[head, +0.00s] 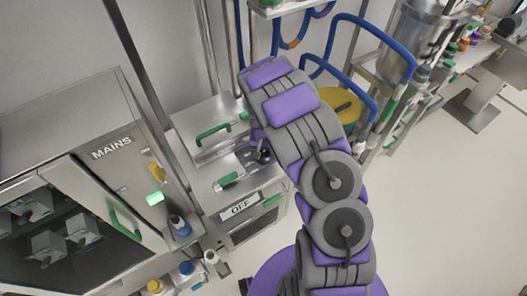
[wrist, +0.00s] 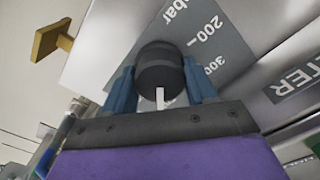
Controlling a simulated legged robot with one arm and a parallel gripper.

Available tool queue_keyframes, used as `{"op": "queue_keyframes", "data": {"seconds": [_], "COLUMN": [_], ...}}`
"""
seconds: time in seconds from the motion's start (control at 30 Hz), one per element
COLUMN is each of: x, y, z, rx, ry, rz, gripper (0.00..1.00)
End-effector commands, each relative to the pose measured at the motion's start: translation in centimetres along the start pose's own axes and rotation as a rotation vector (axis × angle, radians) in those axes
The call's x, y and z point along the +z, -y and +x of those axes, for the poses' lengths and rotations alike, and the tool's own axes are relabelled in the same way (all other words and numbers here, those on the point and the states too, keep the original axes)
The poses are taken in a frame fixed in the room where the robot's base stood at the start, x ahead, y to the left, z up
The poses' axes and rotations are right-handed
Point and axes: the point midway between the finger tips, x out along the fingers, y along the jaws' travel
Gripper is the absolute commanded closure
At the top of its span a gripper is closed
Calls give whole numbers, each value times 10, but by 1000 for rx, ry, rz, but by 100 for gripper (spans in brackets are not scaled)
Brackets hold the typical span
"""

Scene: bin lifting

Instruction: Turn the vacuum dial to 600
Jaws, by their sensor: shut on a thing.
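The vacuum dial (wrist: 160,65) is a dark round knob with a white pointer mark, seen close up in the wrist view. The grey scale plate (wrist: 205,35) behind it reads "mbar", 200 and 300; the rest of the scale is hidden or out of view, and 600 is not visible. The white mark points toward the bottom of the picture, at my gripper's body. My gripper (wrist: 161,85) is shut on the dial, with one blue finger on each side. In the head view my arm covers the dial.
In the head view, a steel unit with an "OFF" display (head: 240,207) and green handles stands beside my arm. A steel cabinet marked "MAINS" (head: 112,147) with a lit green button stands left. Blue tubing (head: 385,40) rises behind. Open floor (head: 450,200) lies right.

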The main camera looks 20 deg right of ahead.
Motion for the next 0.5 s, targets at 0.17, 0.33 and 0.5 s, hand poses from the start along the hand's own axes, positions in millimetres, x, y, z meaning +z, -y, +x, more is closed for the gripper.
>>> {"op": "queue_keyframes", "data": {"seconds": [0.17,0.33,0.5], "x": [-1,-1,-2], "y": [1,1,1], "z": [-1,-1,-1], "rx": [-1,-1,-2], "ry": [-3,-4,-4], "rz": [162,304,418], "gripper": [74,74,74]}}
